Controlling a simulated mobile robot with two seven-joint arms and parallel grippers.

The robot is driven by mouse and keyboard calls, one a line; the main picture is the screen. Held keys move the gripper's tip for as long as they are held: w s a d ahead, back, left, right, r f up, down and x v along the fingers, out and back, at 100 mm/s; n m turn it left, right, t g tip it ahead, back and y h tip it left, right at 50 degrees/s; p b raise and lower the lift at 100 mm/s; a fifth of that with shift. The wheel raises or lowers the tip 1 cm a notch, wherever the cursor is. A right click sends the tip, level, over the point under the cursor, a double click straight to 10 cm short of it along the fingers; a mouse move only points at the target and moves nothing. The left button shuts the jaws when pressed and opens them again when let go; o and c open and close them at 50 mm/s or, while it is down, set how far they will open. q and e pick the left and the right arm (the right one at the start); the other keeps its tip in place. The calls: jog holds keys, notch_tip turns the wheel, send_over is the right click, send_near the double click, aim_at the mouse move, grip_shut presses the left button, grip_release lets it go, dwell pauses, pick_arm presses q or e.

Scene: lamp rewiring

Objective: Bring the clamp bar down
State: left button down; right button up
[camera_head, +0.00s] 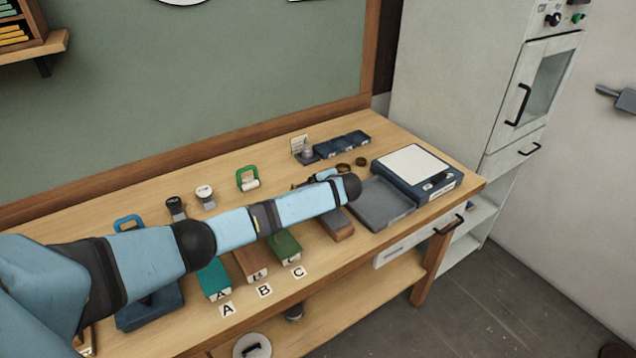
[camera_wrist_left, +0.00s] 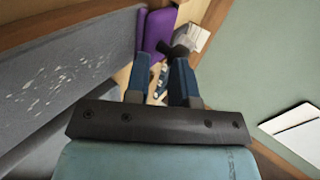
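My left arm reaches in from the left across the bench in the head view, its wrist near the grey tray. In the left wrist view my left gripper (camera_wrist_left: 162,66) shows two blue fingers standing apart, with nothing visibly held between them. A purple piece (camera_wrist_left: 157,32) and a dark knob-like part (camera_wrist_left: 179,50) lie just beyond the fingertips; I cannot tell whether they touch. No part can be named surely as the clamp bar. In the head view the arm hides most of that spot. My right gripper is not in view.
Teal (camera_head: 214,279), brown (camera_head: 251,264) and green (camera_head: 285,246) blocks stand behind cards A, B and C. The grey tray (camera_head: 381,204) and a blue device with a pale top (camera_head: 413,165) are at the right.

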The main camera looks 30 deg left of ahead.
pick_arm(q)
jog(key=shift+s+f, duration=0.3)
jog(key=shift+f, duration=0.4)
jog(key=shift+s+f, duration=0.3)
jog(key=shift+f, duration=0.35)
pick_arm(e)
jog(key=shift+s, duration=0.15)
pick_arm(q)
jog(key=shift+w+f, duration=0.2)
jog(key=shift+f, duration=0.05)
jog(key=shift+w+a+f, duration=0.2)
jog(key=shift+w+f, duration=0.05)
jog(key=shift+w, duration=0.1)
jog(key=shift+d+r, duration=0.1)
jog(key=shift+r, duration=0.1)
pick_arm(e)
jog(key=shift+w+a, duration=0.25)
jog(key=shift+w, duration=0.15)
